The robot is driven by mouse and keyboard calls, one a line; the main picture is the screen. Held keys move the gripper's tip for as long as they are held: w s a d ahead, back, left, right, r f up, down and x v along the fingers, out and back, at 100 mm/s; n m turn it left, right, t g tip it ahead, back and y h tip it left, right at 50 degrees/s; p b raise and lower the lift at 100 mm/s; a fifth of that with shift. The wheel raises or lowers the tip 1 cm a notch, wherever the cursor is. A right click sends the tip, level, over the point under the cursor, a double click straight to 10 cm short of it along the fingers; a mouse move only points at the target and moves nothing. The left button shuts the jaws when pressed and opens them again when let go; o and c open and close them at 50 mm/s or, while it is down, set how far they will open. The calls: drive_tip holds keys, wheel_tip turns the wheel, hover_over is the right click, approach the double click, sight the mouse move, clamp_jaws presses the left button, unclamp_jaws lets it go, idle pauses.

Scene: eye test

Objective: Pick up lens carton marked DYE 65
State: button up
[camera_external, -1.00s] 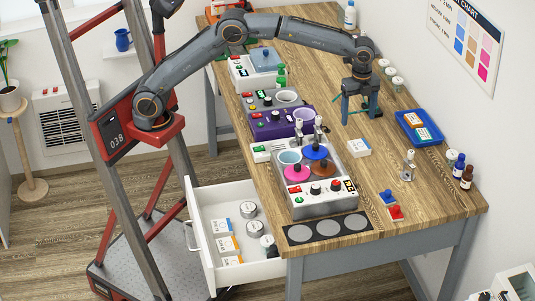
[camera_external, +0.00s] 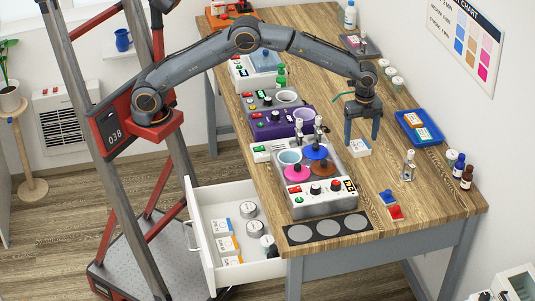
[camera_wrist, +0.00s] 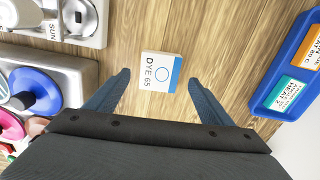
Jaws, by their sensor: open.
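The lens carton marked DYE 65 (camera_wrist: 159,71) is a small white box with a blue edge and a blue ring. It lies flat on the wooden table between and beyond my fingertips in the wrist view. In the external view the carton (camera_external: 358,147) lies right of the silver dye unit, just below my gripper (camera_external: 362,143). My gripper (camera_wrist: 158,78) is open and empty, its two blue-grey fingers pointing down on either side of the carton's line. Whether the fingers touch the table cannot be told.
A blue tray (camera_external: 437,141) with cartons sits to the right. The silver dye unit (camera_external: 310,205) with coloured lids stands to the left. An open drawer (camera_external: 205,245) holds more cartons and tins.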

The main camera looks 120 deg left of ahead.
sight(359, 145)
drive_tip(key=shift+s+f+p, duration=0.15)
drive_tip(key=shift+f+p, duration=0.25)
drive_tip(key=shift+f, duration=1.25)
drive_tip(key=c, duration=1.2)
drive_tip(key=shift+o, duration=0.2)
